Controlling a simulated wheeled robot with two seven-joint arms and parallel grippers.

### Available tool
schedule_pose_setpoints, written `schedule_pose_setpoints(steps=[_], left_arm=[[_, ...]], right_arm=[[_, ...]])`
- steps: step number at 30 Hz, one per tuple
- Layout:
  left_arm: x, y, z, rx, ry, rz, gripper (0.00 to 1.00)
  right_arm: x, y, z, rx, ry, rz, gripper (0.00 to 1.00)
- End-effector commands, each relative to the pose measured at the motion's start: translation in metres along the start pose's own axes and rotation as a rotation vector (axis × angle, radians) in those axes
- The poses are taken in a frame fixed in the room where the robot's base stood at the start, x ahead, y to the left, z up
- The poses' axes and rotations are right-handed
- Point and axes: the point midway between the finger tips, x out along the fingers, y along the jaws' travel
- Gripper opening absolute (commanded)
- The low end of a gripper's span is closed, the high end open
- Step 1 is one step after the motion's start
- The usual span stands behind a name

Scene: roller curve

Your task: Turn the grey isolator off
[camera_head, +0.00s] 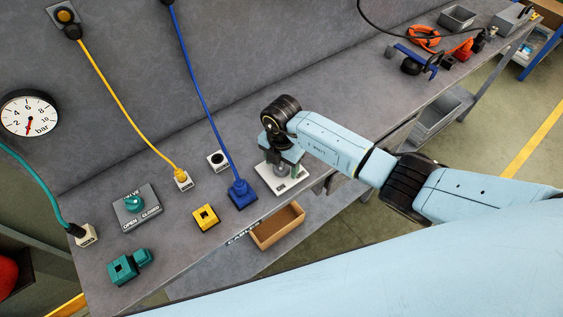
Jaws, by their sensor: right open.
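A pale grey plate with dark lettering (284,184) lies near the front edge of the bench and appears to be the grey isolator. My right gripper (282,164) comes down over it from above, its arm reaching in from the right. The gripper is open, and its body hides most of the top of the plate and any handle there. A small green part (298,160) shows beside the gripper. I cannot tell whether the fingers touch the isolator or which way its handle points. My left gripper is not in view.
Left of the isolator are a blue plug (241,194) with its cable, a yellow socket (206,217), a black-buttoned block (217,160) and a valve panel (137,207). A wooden box (278,228) sits below the front edge.

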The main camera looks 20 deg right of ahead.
Motion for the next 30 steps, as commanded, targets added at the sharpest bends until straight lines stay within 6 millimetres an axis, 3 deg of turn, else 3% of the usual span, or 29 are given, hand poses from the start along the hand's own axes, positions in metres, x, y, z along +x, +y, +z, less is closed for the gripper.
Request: schedule_pose_setpoints(steps=[3, 13, 22, 30], left_arm=[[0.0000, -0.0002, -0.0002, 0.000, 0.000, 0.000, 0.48], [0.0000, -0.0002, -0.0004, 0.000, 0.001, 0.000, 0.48], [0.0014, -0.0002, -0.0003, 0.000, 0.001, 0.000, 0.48], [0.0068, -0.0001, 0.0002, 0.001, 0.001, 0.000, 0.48]], right_arm=[[-0.0001, -0.0001, -0.0001, 0.000, 0.000, 0.000, 0.63], [-0.0003, -0.0001, 0.0001, 0.000, 0.000, 0.000, 0.21], [-0.0002, -0.0003, 0.0011, -0.038, -0.003, -0.001, 0.21], [0.0000, -0.0003, 0.0018, -0.202, -0.004, -0.001, 0.21]])
